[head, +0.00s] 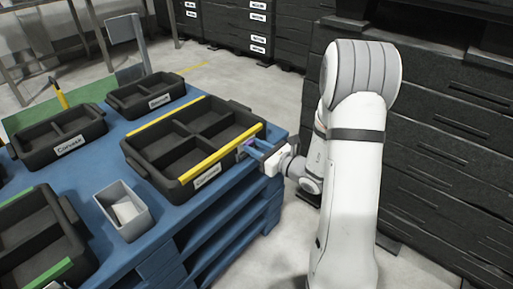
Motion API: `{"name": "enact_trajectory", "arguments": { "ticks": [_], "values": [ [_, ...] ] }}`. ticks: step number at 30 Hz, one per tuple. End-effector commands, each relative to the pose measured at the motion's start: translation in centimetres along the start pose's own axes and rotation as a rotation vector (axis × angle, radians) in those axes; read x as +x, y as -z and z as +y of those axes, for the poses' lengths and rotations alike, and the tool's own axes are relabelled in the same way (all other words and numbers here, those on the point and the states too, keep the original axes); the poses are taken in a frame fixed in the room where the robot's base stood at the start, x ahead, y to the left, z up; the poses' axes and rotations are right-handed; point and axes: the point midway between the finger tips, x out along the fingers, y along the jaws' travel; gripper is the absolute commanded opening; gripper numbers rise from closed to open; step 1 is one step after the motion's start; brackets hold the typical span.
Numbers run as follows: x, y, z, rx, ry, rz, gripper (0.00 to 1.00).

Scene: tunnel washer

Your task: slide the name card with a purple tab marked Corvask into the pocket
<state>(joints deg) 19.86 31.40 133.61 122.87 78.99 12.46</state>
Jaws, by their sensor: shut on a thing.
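My gripper (258,147) reaches in from the right, at the right end of the black divided crate with yellow edge strips (140,160). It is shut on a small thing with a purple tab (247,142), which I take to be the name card. The card is mostly hidden by the jaws, and its lettering cannot be read. It is close to the crate's front wall, right of a white label (207,177). I cannot make out the pocket or tell whether the card touches it.
The crate stands on a blue pallet-like table (205,215). A grey bin (110,222) with pale cards stands front left. Other black crates include a labelled one (88,135), another behind (125,102), and a green-edged one (70,222). Black stacked crates (450,150) stand right.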

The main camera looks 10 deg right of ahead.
Motion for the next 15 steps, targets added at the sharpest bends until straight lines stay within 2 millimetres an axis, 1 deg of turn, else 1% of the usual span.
{"name": "enact_trajectory", "arguments": {
  "ticks": [12,13,15],
  "values": [
    [-0.01,-0.02,-0.02,0.000,0.000,0.000,0.00],
    [-0.01,-0.02,-0.02,0.000,0.000,0.000,0.33],
    [-0.02,-0.02,-0.02,0.000,0.000,0.000,0.39]
  ]
}}
